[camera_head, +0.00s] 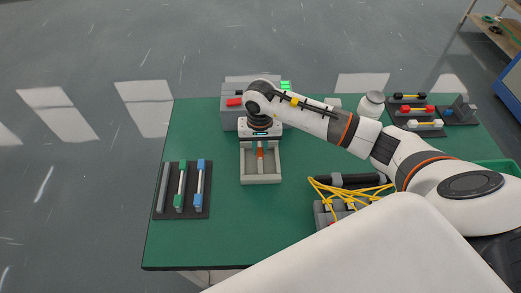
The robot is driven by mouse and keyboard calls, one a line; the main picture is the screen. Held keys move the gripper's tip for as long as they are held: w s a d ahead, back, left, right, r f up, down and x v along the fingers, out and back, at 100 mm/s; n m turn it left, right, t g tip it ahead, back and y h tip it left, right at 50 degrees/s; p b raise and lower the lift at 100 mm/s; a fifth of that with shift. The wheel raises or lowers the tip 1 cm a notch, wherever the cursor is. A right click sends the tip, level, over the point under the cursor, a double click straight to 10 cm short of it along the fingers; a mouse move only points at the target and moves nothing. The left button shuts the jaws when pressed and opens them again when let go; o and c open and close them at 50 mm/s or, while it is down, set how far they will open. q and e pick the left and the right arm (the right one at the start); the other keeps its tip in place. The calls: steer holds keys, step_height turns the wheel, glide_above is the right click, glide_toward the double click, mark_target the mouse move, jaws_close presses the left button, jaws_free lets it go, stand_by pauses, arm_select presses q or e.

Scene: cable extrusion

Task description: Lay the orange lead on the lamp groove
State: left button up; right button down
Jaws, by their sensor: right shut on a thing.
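My right arm reaches in from the right, and my right gripper (261,150) points down over a pale grey open fixture (261,180) in the middle of the table. The gripper is shut on a small orange piece, which I take to be the orange lead (260,154). The wrist hides its upper part, and I cannot tell whether the lead touches the fixture. I cannot make out the lamp groove for certain. My left gripper is not in view.
A grey box (229,115) with red and green parts stands behind the fixture. A dark rack (171,211) with rods is at left. Yellow cables (330,190) lie at front right. A white jar (371,105) and dark trays (412,117) are at back right. Green table (210,245) is clear at front left.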

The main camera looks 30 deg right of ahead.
step_height(320, 180, down, 3)
steer(key=shift+f, duration=0.1)
steer(key=shift+f, duration=0.15)
steer(key=c, duration=1.3)
jaws_free()
steer(key=shift+c, duration=0.2)
steer(key=shift+r, duration=0.25)
step_height(320, 180, up, 12)
steer(key=b, duration=0.2)
